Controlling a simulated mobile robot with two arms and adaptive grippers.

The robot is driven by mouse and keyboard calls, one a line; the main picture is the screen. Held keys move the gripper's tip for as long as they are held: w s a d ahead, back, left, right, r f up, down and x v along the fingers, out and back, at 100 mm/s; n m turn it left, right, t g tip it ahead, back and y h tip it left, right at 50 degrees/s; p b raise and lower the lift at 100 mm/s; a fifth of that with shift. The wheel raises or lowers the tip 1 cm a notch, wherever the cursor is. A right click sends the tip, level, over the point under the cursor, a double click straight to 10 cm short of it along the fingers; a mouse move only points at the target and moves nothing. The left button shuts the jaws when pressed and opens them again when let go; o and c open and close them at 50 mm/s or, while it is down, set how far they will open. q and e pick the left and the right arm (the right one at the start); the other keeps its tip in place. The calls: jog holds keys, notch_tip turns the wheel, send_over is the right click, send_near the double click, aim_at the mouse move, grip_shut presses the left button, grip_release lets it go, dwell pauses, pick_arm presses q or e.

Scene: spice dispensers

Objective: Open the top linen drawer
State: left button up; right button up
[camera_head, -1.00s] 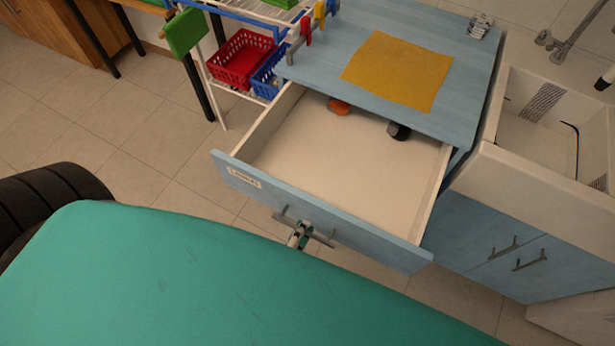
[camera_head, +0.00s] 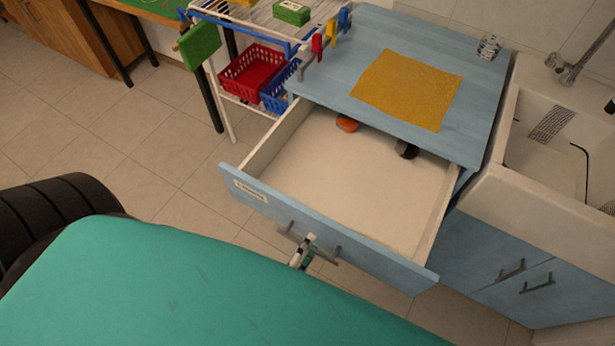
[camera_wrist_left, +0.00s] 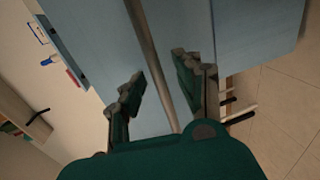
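The top linen drawer (camera_head: 330,190) is pulled far out of the light blue cabinet, its pale inside showing. Its blue front (camera_head: 262,208) carries a small label too blurred to read surely and a grey bar handle (camera_head: 326,256). My left gripper (camera_head: 308,240) is at the handle, seen small from above. In the left wrist view, the handle bar (camera_wrist_left: 150,48) runs between the two fingers of my left gripper (camera_wrist_left: 160,82). The fingers stand apart with gaps beside the bar, so it is open around the handle. My right gripper is not in view.
An orange item (camera_head: 347,124) and a dark item (camera_head: 406,149) lie at the drawer's back. A yellow cloth (camera_head: 408,88) lies on the cabinet top. A sink (camera_head: 540,130) stands right; a rack with red (camera_head: 252,72) and blue baskets stands left. Tiled floor is free at left.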

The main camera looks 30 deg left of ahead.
pick_arm(q)
jog(key=s+r, duration=0.2)
jog(key=s, duration=0.9)
jog(key=shift+s+a+r, duration=0.15)
jog(key=shift+s+a, duration=0.05)
